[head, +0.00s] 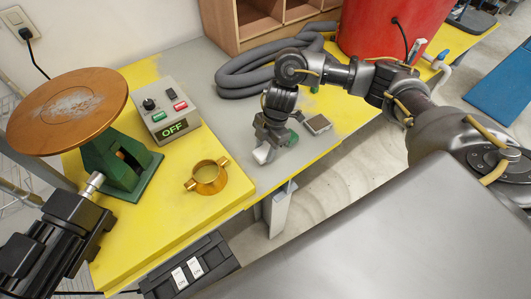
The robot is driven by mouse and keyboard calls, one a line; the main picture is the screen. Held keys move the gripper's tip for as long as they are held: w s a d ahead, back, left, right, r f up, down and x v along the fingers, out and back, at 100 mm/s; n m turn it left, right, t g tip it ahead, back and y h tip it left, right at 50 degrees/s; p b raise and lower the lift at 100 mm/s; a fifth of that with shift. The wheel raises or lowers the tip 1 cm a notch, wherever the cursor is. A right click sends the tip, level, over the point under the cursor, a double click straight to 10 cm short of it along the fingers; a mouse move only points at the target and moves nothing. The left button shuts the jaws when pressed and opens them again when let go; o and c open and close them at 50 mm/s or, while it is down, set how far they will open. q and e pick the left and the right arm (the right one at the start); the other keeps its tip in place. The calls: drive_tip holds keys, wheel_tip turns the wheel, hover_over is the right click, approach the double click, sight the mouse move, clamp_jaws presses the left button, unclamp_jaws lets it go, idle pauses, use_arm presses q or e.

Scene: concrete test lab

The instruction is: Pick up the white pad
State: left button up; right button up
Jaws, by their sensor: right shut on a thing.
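The white pad (263,153) is small and pale, at the tip of my right gripper (266,146), over the grey part of the table near its front edge. My right gripper points down and is shut on the white pad. The fingers cover part of the pad. I cannot tell whether the pad touches the table. My left gripper is not clearly seen in the head view.
A small green item (292,138) and a grey square block (318,124) lie right of the gripper. A brass ring (207,178), a control box reading OFF (166,112) and a copper turntable (68,112) stand left. Grey hose (245,80) and a red drum (385,28) are behind.

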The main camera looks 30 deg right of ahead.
drive_tip(key=s+d+r, duration=0.2)
drive_tip(key=s+r, duration=0.8)
drive_tip(key=s, duration=0.4)
drive_tip(key=shift+b, duration=0.35)
drive_tip(key=o, duration=0.5)
drive_tip(key=shift+w, duration=0.1)
drive_tip(key=shift+c, duration=0.2)
drive_tip(key=c, duration=0.4)
wheel_tip(320, 180, up, 2)
drive_tip(key=m+t+b, duration=0.2)
drive_tip(key=m, duration=0.7)
hover_over(265, 157)
drive_tip(key=shift+r+h, duration=0.1)
drive_tip(key=shift+h, duration=0.2)
drive_tip(key=shift+s, duration=0.2)
